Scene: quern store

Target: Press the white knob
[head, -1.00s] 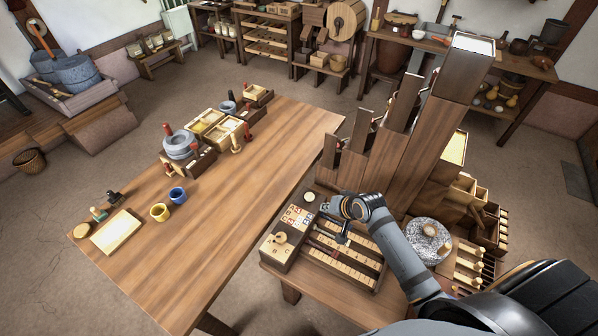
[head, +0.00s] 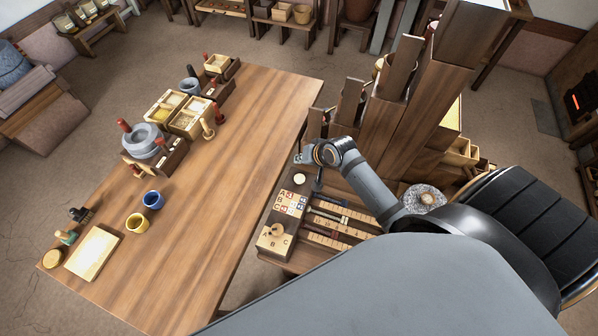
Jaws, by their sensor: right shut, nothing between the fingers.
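The white knob (head: 299,179) is a small round pale disc at the back end of a wooden control box (head: 268,252). My left gripper is not in view.
Wooden key rows (head: 340,221) lie right of the box. Tall wooden pipes (head: 385,125) stand close behind my right gripper. A long table (head: 215,200) at left holds a small quern (head: 142,140), boxes, two cups and a board. Its near middle is clear.

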